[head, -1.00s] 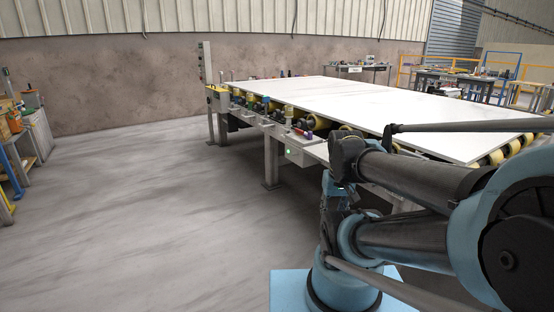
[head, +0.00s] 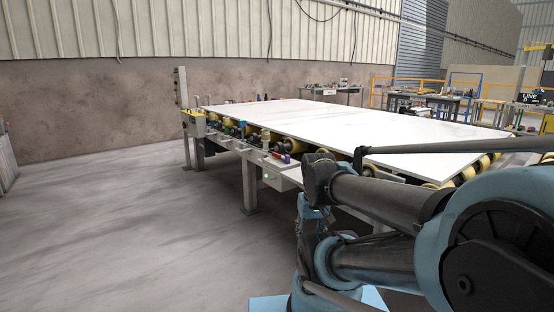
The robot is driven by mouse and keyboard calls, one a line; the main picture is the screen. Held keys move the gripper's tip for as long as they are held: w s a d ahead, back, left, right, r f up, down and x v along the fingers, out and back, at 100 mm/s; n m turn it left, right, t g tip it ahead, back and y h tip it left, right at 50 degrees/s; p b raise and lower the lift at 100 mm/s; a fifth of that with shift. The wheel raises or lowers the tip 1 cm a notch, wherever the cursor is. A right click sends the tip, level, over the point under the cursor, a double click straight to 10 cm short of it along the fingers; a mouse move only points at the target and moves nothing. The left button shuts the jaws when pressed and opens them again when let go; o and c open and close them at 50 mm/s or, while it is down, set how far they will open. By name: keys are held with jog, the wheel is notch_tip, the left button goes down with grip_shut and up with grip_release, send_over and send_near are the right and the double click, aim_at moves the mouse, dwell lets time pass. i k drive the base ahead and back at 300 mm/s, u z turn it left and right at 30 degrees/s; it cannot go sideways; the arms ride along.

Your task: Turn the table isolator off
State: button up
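A long roller table (head: 290,160) carries a large white slab (head: 340,120). A pale grey box (head: 280,178) with a small green spot is fixed under the table's near long side. It may be the isolator, but its switch is too small to make out. A grey post (head: 181,88) with small controls stands at the table's far left end, above a yellow part (head: 195,117). My folded blue and dark arm fills the lower right and hides part of the table's near end. No gripper fingers can be made out.
Several small coloured items, including a red one (head: 281,158), lie along the table's near rail. Table legs (head: 249,185) stand on the floor. Open grey floor (head: 120,230) lies to the left. Workbenches (head: 430,103) and yellow rails are at the back right.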

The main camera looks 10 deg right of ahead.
aim_at(276, 156)
jog(key=k, duration=0.45)
jog(key=u, duration=0.45)
jog(key=i, duration=1.55)
jog(key=z, duration=0.65)
